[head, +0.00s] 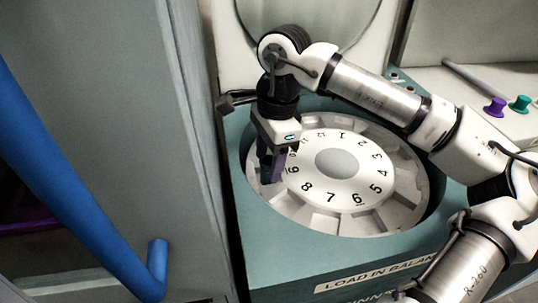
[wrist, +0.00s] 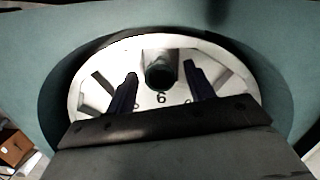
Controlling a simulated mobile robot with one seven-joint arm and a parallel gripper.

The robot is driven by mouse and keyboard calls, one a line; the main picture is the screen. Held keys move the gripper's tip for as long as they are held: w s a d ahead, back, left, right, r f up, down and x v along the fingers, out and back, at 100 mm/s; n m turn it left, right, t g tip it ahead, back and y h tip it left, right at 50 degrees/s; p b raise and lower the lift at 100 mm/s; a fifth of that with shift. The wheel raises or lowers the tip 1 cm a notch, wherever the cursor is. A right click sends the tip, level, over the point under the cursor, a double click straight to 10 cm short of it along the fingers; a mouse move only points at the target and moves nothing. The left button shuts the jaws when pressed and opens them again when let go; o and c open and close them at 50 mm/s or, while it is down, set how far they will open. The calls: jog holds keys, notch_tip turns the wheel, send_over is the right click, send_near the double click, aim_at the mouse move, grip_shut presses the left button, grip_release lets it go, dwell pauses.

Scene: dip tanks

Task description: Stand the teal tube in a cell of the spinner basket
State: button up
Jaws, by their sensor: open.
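The spinner basket (head: 338,217) is a white numbered wheel with cells around its rim, set in a teal housing. My gripper (head: 269,165) points down over its left rim, by the number 9. In the wrist view, the two dark fingers (wrist: 160,90) are spread apart. Between them is the round end of a dark, slightly green tube (wrist: 159,75), seemingly the teal tube, in a rim cell. It looks upright, with gaps to both fingers. In the head view my gripper hides it. How deep it sits cannot be told.
A purple knob-like piece (head: 495,107) and a teal one (head: 520,104) stand on a white surface at the right. A blue rail (head: 75,190) and grey cabinet are at the left. Other visible rim cells look empty.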

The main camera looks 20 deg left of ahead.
notch_tip(320, 180, up, 12)
jog(key=w+d, duration=0.1)
dwell(0.4)
jog(key=shift+r, duration=0.1)
